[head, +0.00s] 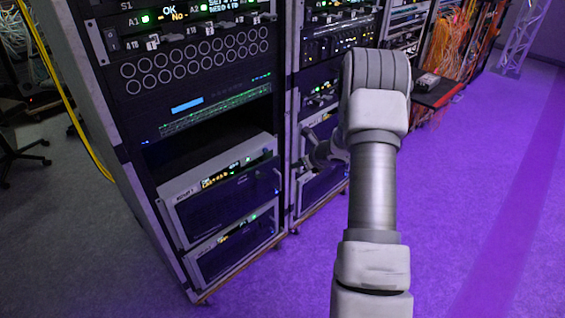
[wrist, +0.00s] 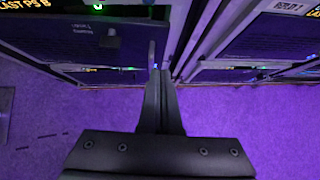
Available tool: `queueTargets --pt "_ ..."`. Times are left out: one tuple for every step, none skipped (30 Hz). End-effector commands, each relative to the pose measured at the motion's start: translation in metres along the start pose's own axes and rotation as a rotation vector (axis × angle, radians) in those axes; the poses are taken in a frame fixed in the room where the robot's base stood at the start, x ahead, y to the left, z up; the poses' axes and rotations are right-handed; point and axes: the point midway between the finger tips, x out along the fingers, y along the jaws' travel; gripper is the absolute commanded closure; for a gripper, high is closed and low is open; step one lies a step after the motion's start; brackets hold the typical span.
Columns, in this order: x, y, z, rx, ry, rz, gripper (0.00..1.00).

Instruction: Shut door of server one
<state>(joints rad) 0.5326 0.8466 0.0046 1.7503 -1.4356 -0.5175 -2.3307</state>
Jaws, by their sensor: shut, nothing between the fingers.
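A light-framed server (head: 170,192) with a small label that seems to end in 1 sits low in the near rack. Its dark front door (head: 228,200) has a small handle at its right edge; I cannot tell whether it stands slightly ajar. My gripper (head: 312,158) is right of this door, partly hidden by my arm, in front of the second rack. In the wrist view my gripper (wrist: 157,74) is shut and empty. Its tips are close to a small upright handle on a dark panel (wrist: 95,45); I cannot tell whether they touch.
A similar server (head: 238,246) sits below. The second rack (head: 295,110) adjoins on the right; its low panels (wrist: 235,75) show in the wrist view. A yellow cable (head: 68,90) hangs at the left. The purple-lit floor (head: 460,200) at right is clear.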

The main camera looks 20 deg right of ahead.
Motion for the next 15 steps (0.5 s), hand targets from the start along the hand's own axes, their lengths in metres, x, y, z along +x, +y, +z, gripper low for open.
queueTargets --pt "0.014 0.001 -0.002 0.001 0.000 0.003 1.00" --pt "0.020 0.001 -0.002 0.001 0.000 0.003 1.00" --pt "0.029 0.001 -0.002 0.001 0.000 0.002 1.00" --pt "0.035 0.001 -0.002 0.001 0.001 0.003 1.00" --pt "0.041 0.001 -0.002 0.001 0.000 0.002 1.00" --pt "0.049 0.001 -0.002 0.001 0.000 0.002 1.00" --pt "0.055 0.001 -0.002 0.000 0.000 0.002 1.00" --pt "0.060 0.001 -0.002 0.000 0.001 0.001 1.00" --pt "0.064 0.001 0.004 -0.002 -0.001 0.001 1.00" --pt "0.066 0.001 0.009 -0.002 -0.002 0.001 1.00" --pt "0.069 0.001 0.012 -0.002 -0.002 0.002 1.00" --pt "0.073 0.001 0.015 -0.002 -0.002 0.001 1.00" --pt "0.075 0.001 0.017 -0.001 -0.001 0.001 1.00" --pt "0.077 0.001 0.019 -0.003 0.000 0.001 1.00" --pt "0.080 0.000 0.022 -0.001 -0.001 0.000 1.00"
